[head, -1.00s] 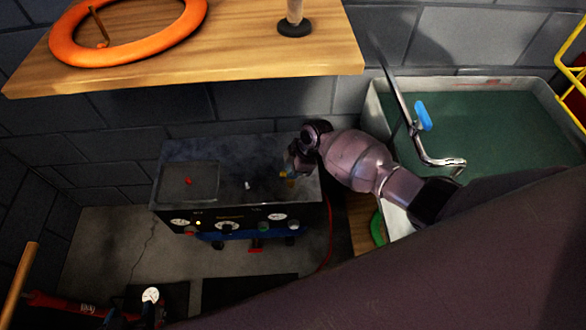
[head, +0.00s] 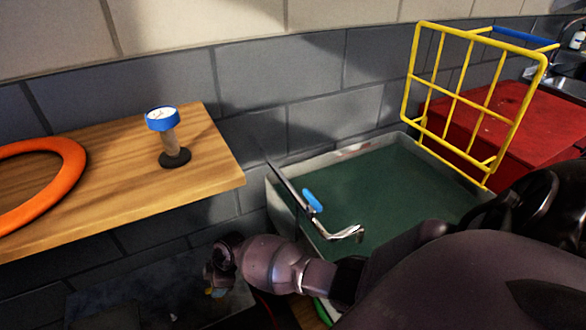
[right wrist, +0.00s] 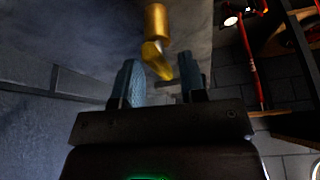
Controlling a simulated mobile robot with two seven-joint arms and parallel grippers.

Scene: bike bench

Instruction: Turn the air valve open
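The brass-yellow air valve (right wrist: 156,22) shows at the top centre of the right wrist view, with its flat lever (right wrist: 156,60) pointing down towards me. My right gripper (right wrist: 162,72) has its two dark fingers spread, one on each side of the lever's end, with visible gaps; I cannot tell whether either finger touches it. In the head view my right gripper (head: 214,280) is low, left of centre, over a dark box top (head: 160,302), with a small yellow bit (head: 217,293) beside its fingers. My left gripper is not in view.
A wooden shelf (head: 120,185) with an orange ring (head: 60,165) and a blue-topped gauge (head: 163,119) stands above left. A grey tray (head: 385,190) with a metal tap-like lever lies right of my gripper. A yellow wire rack (head: 484,100) and red box (head: 510,130) are farther right.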

